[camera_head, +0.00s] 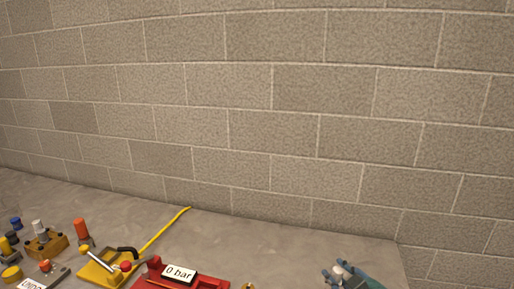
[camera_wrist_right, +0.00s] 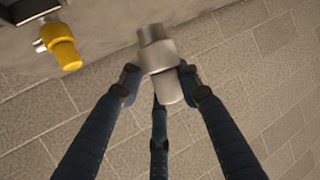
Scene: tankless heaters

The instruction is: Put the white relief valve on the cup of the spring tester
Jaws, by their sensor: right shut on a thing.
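My right gripper (camera_head: 346,276) is at the bottom right of the head view; the wrist view shows its dark fingers (camera_wrist_right: 160,85) closed around a white-capped valve with a grey metal body (camera_wrist_right: 158,58). Its pale top also shows in the head view (camera_head: 340,269). The valve is held clear of other things in the wrist view. A red device with a "0 bar" display (camera_head: 180,273) stands left of the gripper at the bottom edge, cut off by the frame; it may be the spring tester. I cannot make out its cup. My left gripper is not in view.
A yellow plate with a lever (camera_head: 97,268), an orange-capped part (camera_head: 82,230) and a wooden block with a pale-topped part (camera_head: 46,243) stand at left. A yellow-capped valve (camera_wrist_right: 63,48) shows in the wrist view. The bench (camera_head: 290,244) between the red device and gripper looks mostly clear.

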